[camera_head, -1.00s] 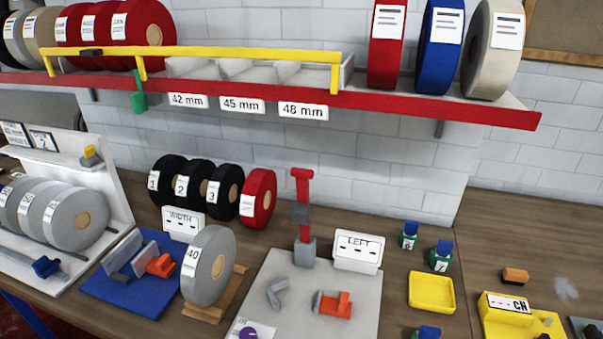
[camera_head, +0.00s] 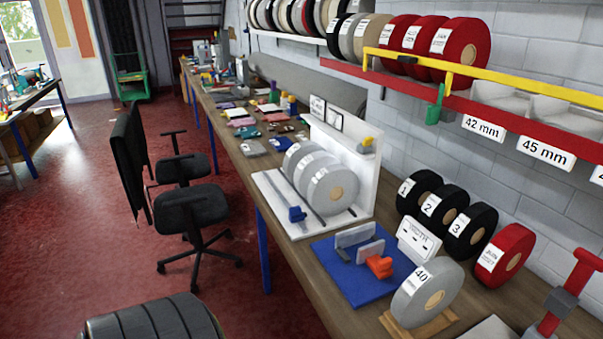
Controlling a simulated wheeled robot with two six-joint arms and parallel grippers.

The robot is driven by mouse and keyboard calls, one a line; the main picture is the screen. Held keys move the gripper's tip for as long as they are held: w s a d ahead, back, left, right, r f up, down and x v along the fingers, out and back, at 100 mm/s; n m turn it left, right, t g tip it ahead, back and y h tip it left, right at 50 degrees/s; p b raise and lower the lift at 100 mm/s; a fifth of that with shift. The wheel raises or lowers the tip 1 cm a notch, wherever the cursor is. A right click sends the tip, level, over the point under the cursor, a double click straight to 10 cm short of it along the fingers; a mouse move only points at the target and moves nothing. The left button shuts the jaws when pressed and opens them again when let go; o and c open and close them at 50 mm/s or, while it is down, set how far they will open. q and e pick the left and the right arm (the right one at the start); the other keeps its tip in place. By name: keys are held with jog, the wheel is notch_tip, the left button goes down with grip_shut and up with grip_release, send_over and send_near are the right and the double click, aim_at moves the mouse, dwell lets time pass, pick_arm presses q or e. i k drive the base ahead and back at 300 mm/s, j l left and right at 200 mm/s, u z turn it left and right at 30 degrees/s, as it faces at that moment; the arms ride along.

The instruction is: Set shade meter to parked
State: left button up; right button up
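I cannot make out anything marked as a shade meter in this view. Neither of my grippers is in view. On the near bench, a white stand (camera_head: 356,140) holds grey rolls (camera_head: 335,190) and has a blue knob-like piece (camera_head: 297,214) on its base. Beside it is a blue plate (camera_head: 345,283) with grey blocks and an orange piece (camera_head: 379,267). A grey roll marked 40 (camera_head: 428,292) stands on a wooden base. A red post with a grey slider (camera_head: 561,302) is partly cut off at the lower right.
A long bench (camera_head: 262,177) runs away to the back, with many small items on its far part. Office chairs (camera_head: 190,207) stand on the open red floor (camera_head: 90,240) at left. A red shelf (camera_head: 470,103) with a yellow rail hangs on the wall.

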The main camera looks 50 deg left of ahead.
aim_at(296, 215)
jog(key=u, duration=1.6)
